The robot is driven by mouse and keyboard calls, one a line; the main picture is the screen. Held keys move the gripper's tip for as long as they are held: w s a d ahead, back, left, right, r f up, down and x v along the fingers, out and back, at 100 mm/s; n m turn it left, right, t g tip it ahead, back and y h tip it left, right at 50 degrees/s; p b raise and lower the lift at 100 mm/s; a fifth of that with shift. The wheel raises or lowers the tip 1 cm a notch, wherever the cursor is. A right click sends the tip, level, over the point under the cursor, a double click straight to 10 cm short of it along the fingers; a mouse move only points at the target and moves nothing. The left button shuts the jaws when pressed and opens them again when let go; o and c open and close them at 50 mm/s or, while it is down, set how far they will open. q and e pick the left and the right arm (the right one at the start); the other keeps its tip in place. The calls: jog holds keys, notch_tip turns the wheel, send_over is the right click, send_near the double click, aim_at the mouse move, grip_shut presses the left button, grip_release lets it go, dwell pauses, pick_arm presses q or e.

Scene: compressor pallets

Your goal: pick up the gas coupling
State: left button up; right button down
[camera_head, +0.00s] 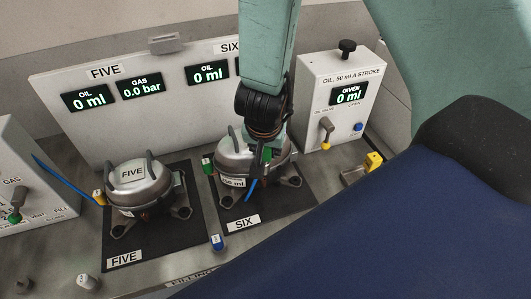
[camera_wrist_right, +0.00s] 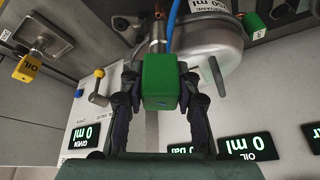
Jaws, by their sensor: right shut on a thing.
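The gas coupling is a green block (camera_wrist_right: 160,82), seen large in the wrist view with a metal stem above it. My right gripper (camera_wrist_right: 162,95) has one finger on each side and is shut on it. In the head view the right gripper (camera_head: 262,158) is at the front of compressor SIX (camera_head: 237,158), and the coupling shows as a small green patch (camera_head: 267,154), mostly hidden. A blue hose (camera_wrist_right: 172,22) runs close by the stem. I cannot tell whether the coupling touches the compressor. My left gripper is not in view.
Compressor FIVE (camera_head: 138,186) stands on a dark mat to the left. A second green block (camera_head: 208,163) is at the left of compressor SIX. The oil box (camera_head: 340,95) with a lever is behind right, a yellow coupling (camera_head: 374,161) near it. A blue-and-white piece (camera_head: 217,242) is in front.

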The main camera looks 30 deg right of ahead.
notch_tip(320, 180, up, 6)
jog(key=p, duration=0.3)
jog(key=shift+r, duration=0.25)
notch_tip(320, 180, up, 6)
dwell(0.5)
